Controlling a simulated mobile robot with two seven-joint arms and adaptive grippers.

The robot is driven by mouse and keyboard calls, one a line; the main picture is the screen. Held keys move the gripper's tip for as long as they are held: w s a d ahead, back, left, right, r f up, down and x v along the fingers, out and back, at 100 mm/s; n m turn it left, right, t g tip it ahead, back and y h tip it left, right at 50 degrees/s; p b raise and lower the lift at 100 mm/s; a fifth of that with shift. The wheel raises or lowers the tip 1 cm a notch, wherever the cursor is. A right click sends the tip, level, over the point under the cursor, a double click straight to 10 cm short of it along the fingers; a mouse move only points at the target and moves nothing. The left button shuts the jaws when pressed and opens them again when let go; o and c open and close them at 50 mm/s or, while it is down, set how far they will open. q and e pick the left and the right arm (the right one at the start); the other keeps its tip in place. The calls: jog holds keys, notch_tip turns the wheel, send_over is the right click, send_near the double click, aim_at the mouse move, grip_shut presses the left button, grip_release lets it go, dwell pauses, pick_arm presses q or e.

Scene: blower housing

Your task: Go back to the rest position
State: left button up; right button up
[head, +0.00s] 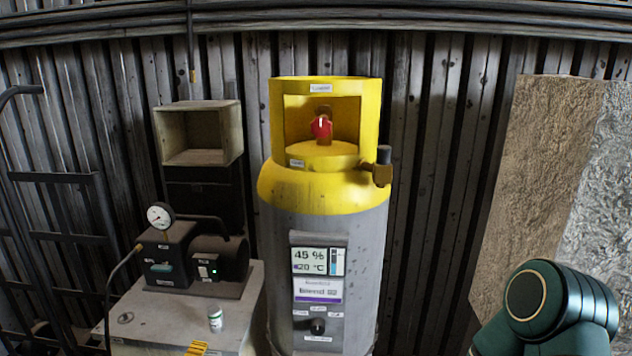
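Neither of my grippers shows in the head view. Part of my own dark green arm is at the lower right corner, with its gripper out of frame. A gas cylinder (325,235) with a yellow top and grey body stands upright in the middle. A red valve knob (321,126) sits inside its yellow collar, and a brass side fitting (381,172) with a dark cap sticks out at its right. Its display reads 45 % and about 20 °C.
A pump with a gauge (160,216) stands on a grey cabinet (150,318) at the left, beside a small white bottle (215,318). An open wooden box (199,133) is behind it. A hand truck (55,178) stands far left, and a foil-faced panel (540,175) leans at the right.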

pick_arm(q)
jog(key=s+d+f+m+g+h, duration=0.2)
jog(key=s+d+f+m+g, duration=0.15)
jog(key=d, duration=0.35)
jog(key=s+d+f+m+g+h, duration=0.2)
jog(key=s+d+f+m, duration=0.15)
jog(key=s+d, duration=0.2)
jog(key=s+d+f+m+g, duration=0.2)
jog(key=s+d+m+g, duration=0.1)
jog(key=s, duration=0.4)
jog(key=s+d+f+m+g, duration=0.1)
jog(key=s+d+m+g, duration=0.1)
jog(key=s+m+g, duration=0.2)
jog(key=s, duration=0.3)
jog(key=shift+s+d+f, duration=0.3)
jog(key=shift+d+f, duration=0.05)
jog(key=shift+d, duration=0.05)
